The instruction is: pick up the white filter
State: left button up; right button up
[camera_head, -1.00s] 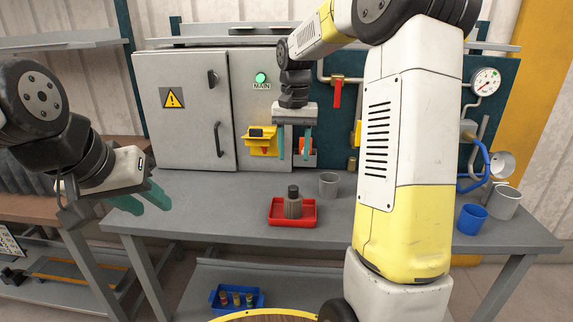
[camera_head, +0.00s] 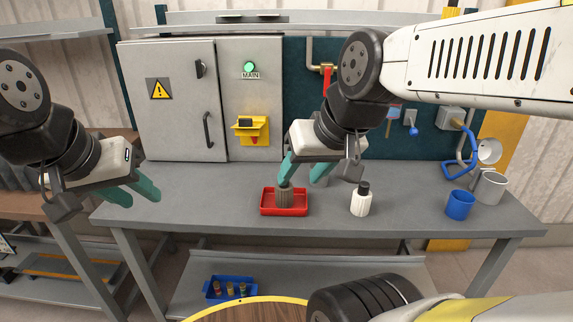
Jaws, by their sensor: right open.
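The white filter (camera_head: 361,203), a small white bottle shape with a black top, stands upright on the grey workbench (camera_head: 405,215), right of the red tray. A grey-brown filter (camera_head: 285,198) stands in the red tray (camera_head: 298,211); its top is hidden by a finger. My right gripper (camera_head: 304,179) is open and empty, its teal fingers pointing down over the tray area, left of the white filter. I cannot tell whether a finger touches the grey-brown filter. My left gripper (camera_head: 136,198) is open and empty at the bench's left end, far from the filters.
A blue cup (camera_head: 460,206) and a grey cup (camera_head: 491,187) stand at the right. Another grey cup is mostly hidden behind my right gripper. The grey cabinet (camera_head: 178,130) is behind. A blue bin (camera_head: 232,289) sits on the lower shelf. The bench front is clear.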

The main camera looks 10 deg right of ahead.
aim_at(362, 198)
jog(key=z, duration=1.25)
jog(key=i+j, duration=0.1)
jog(key=j, duration=0.6)
jog(key=i+u, duration=0.05)
